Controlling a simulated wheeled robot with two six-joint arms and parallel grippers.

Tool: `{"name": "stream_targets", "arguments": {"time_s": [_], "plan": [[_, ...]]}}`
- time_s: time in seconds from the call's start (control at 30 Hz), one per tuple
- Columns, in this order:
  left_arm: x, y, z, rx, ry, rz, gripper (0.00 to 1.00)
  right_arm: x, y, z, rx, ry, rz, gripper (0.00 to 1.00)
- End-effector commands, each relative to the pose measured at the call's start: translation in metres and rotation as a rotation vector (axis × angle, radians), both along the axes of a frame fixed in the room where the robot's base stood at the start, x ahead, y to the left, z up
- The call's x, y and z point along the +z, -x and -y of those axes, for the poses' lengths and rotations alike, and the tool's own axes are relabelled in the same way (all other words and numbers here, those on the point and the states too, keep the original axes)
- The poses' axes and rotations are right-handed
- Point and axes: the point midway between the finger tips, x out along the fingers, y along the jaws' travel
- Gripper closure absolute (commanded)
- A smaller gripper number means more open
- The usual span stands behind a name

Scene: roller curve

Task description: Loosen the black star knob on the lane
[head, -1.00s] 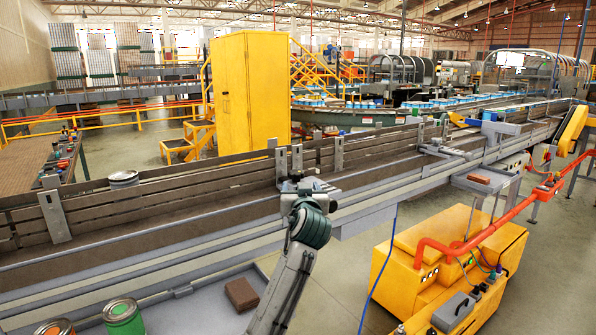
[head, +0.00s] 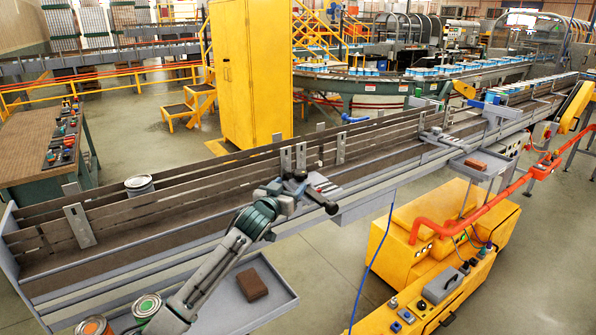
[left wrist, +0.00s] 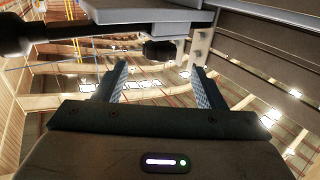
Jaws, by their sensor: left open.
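The black knob (left wrist: 158,50) shows in the left wrist view under a grey plate (left wrist: 150,14), beyond and between the fingertips of my left gripper (left wrist: 160,82). The fingers are open, with a gap between them and nothing held. In the head view my left gripper (head: 288,194) is at the near side of the lane (head: 180,222), beside a small bracket. A dark rod with a round black end (head: 331,207) sticks out there. The gripper and bracket overlap, so I cannot tell the star knob's lobes or contact. My right gripper is not in view.
A yellow machine (head: 440,240) with an orange pipe stands at right. A black round-ended part (left wrist: 15,35) is left in the wrist view.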

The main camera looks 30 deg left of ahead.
Motion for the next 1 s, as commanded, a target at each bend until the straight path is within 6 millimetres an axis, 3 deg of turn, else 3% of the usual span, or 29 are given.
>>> {"name": "stream_targets", "arguments": {"time_s": [0.1, 0.4, 0.87, 1.0], "plan": [[0.005, -0.022, -0.003, 0.002, 0.004, 0.000, 0.36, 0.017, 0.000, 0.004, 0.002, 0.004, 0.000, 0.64], [0.003, -0.059, -0.010, 0.001, 0.000, 0.000, 0.36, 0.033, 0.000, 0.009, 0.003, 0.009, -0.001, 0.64], [0.000, -0.068, -0.010, 0.001, -0.001, 0.000, 0.36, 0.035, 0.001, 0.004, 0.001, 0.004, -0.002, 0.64], [0.000, -0.068, -0.011, 0.001, -0.001, 0.000, 0.64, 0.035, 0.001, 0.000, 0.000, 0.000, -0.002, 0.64]]}}
